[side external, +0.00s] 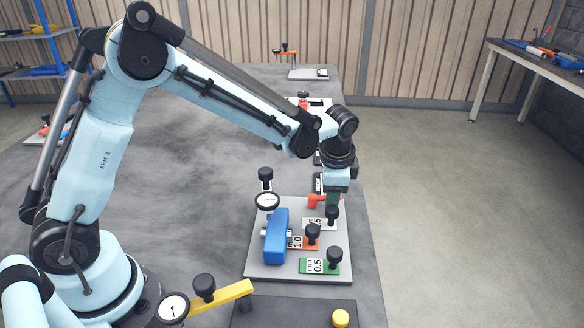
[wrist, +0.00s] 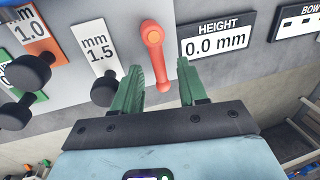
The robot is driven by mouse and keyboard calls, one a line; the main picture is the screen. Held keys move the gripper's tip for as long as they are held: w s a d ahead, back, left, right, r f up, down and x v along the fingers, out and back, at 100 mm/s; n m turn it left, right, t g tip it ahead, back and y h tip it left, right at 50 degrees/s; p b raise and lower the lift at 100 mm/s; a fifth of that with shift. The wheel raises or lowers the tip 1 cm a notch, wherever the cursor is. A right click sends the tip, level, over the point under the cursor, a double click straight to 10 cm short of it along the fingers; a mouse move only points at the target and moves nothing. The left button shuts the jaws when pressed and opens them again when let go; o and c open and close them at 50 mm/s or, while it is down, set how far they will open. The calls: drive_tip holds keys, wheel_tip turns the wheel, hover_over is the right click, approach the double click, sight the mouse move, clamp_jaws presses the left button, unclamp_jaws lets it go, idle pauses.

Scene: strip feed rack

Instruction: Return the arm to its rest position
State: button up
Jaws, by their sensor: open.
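My gripper (side external: 334,196) points down over the far right part of the grey rack plate (side external: 262,262) in the side external view. In the wrist view its two green fingers (wrist: 158,82) are spread apart, with nothing held. A red lever handle (wrist: 153,55) shows between and ahead of the fingers; I cannot tell if either finger touches it. The lever also shows beside the gripper in the side external view (side external: 316,201). A label reading "HEIGHT 0.0 mm" (wrist: 217,40) is to the right of the lever.
Black knobs stand by the 1.5 (wrist: 103,88), 1.0 (side external: 312,233) and 0.5 (side external: 335,255) mm labels. A blue block (side external: 275,237) and a dial gauge (side external: 267,200) are on the plate. A yellow button (side external: 340,318) is in front.

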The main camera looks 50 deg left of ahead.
wheel_tip(320, 180, up, 12)
drive_tip(key=s+d, duration=0.2)
drive_tip(key=f, duration=0.4)
drive_tip(key=w+a+f, duration=0.1)
drive_tip(key=f, duration=0.3)
drive_tip(key=w+a+f, duration=0.1)
drive_tip(key=f, duration=0.3)
drive_tip(key=shift+f, duration=0.1)
drive_tip(key=shift+w+a+n, duration=0.15)
drive_tip(key=shift+n, duration=0.45)
drive_tip(key=shift+w+a+n, duration=0.1)
drive_tip(key=shift+w+n, duration=0.05)
drive_tip(key=shift+n, duration=0.45)
drive_tip(key=shift+s+d+m, duration=0.2)
drive_tip(key=shift+s+m, duration=0.05)
drive_tip(key=shift+m, duration=0.65)
wheel_tip(320, 180, up, 11)
drive_tip(key=s+d, duration=0.1)
drive_tip(key=shift+s+d+m, duration=0.25)
drive_tip(key=shift+d+m, duration=0.05)
drive_tip(key=shift+d, duration=0.05)
